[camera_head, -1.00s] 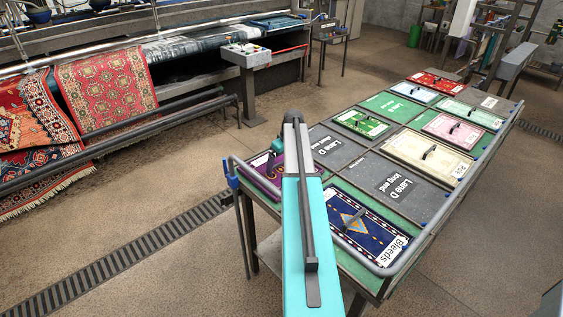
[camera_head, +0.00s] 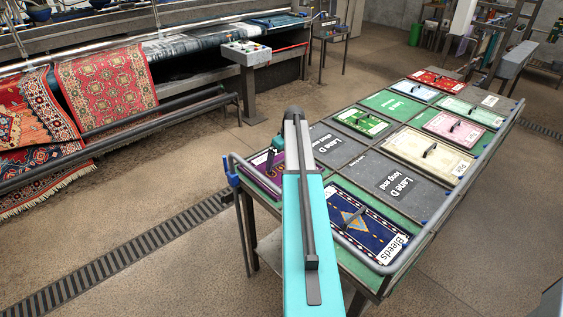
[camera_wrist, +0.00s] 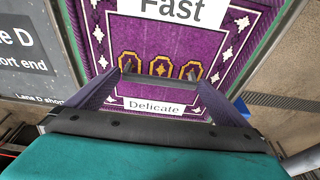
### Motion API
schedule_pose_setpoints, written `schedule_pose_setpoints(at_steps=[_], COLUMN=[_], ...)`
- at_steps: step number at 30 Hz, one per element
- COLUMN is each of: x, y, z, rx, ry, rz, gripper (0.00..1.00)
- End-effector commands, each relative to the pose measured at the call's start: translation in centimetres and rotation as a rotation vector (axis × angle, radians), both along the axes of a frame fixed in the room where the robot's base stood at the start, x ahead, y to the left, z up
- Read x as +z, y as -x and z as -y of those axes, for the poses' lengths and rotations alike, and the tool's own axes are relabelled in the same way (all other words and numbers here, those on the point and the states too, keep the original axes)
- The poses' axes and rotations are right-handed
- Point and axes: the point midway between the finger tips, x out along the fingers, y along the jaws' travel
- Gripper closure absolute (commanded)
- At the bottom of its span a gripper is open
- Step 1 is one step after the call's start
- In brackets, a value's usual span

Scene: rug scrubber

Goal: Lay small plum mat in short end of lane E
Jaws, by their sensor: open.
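The small plum mat (camera_head: 256,179) lies at the near left corner of the table, partly hidden by my arm. In the wrist view the plum mat (camera_wrist: 150,49) fills the middle, with gold motifs and labels "Fast" and "Delicate". My gripper (camera_wrist: 160,75) is open above it, its fingers apart over the gold motifs; a dark bar shows between the fingertips, and I cannot tell if it is the mat's handle. Nothing is clearly held. A bare green bed (camera_head: 392,105) with a white label, seemingly a lane short end, lies farther back; its letter is too small to be sure.
The grey Lane D short end (camera_wrist: 25,50) lies beside the plum mat; the Lane D long end (camera_head: 385,178) is bare. A navy mat (camera_head: 365,222) marked "Bleeds" and several other handled mats lie on the table. A grey rail (camera_head: 440,225) edges the table.

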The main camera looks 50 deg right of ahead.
Motion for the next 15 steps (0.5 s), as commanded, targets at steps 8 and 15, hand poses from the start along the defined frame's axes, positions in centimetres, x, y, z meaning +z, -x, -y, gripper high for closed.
schedule_pose_setpoints(at_steps=[8, 15], x=[2.5, 5.4], y=[0.8, 1.6], z=[-0.1, -0.1], rx=[0.0, -0.001], ry=[0.001, 0.001], rz=[0.0, 0.001], gripper=[0.0, 0.0])
